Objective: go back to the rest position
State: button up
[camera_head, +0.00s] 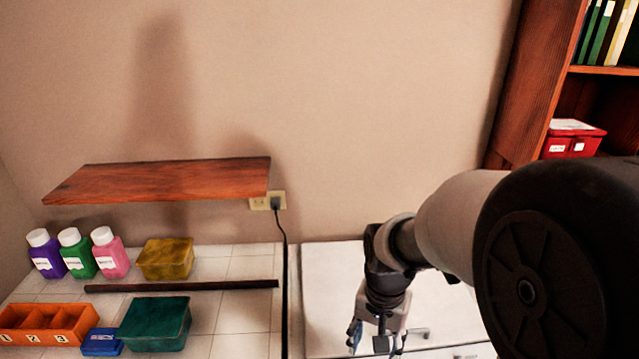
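My gripper (377,344) hangs down at the bottom of the head view, right of centre, over the white surface. Its finger parts are small and dark, and the lower ends reach the bottom edge of the picture. I cannot tell whether the fingers are open or shut, and no held object can be made out. My arm comes in from the right and hides part of the white surface and the wall.
The tiled counter (240,311) at left holds purple (47,257), green (77,256) and pink (111,257) bottles, a yellow box (166,259), a green box (155,325), a blue box (102,342), an orange divided tray (74,338) and a dark bar (182,286). A wooden shelf (165,181) juts above.

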jog(key=s+r+n+t, duration=0.4)
jog(key=s+r+n, duration=0.2)
jog(key=s+r, duration=0.7)
jog(key=shift+s+r+t, duration=0.25)
jog(key=shift+s+t, duration=0.05)
jog(key=shift+s, duration=0.85)
